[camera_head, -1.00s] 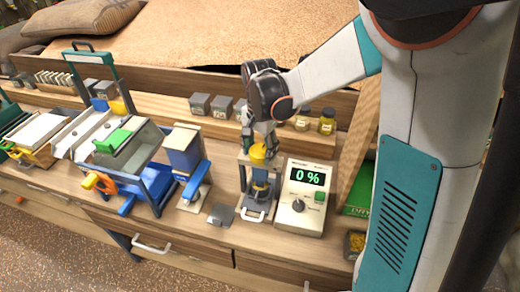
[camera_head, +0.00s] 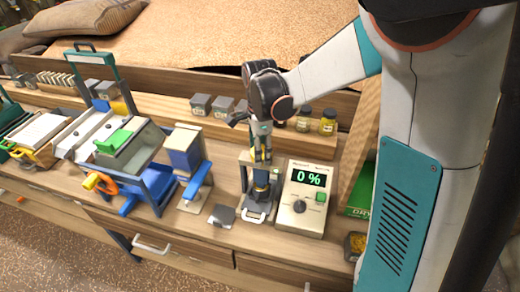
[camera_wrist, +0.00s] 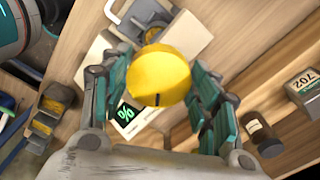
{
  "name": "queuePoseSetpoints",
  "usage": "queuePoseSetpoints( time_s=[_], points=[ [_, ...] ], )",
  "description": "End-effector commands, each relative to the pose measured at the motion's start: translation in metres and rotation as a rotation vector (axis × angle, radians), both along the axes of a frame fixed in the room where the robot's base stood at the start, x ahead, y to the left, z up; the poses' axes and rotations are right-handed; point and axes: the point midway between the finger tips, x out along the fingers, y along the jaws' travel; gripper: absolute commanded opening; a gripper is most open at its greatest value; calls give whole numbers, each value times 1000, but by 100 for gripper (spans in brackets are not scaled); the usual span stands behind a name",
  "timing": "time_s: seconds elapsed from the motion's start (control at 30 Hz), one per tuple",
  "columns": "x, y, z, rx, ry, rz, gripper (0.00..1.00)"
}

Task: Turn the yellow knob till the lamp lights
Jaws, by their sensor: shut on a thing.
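The yellow knob (camera_wrist: 158,80) fills the middle of the wrist view, a rounded cap with a small dark slot mark. It sits on top of a small upright stand (camera_head: 262,190) on the bench. My gripper (camera_head: 260,157) comes down from above, its teal-padded fingers on either side of the knob, shut on it. In the head view the fingers hide most of the knob. Right beside the stand is a cream meter box (camera_head: 303,198) with a green display reading 0 %, a dark dial and a green square. I cannot tell which part is the lamp.
A blue-and-cream device (camera_head: 187,165) stands to the left, with a hopper machine (camera_head: 125,150) beyond it. Jars (camera_head: 327,122) and grey boxes (camera_head: 200,104) line the shelf behind. A green box (camera_head: 358,203) is at right.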

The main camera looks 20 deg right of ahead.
Motion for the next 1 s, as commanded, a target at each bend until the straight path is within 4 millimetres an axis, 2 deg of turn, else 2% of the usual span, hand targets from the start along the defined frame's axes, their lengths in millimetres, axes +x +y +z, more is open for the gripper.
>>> queuePoseSetpoints(
  time_s=[0.63, 0.67, 0.7, 0.73, 1.0],
  points=[
    [1, 0, 0, 0, -1, -47, 32],
    [1, 0, 0, 0, -1, -47, 62],
    [1, 0, 0, 0, -1, -47, 72],
    [1, 0, 0, 0, -1, -47, 76],
    [0, 0, 0, 0, 0, -47, 76]
  ],
)
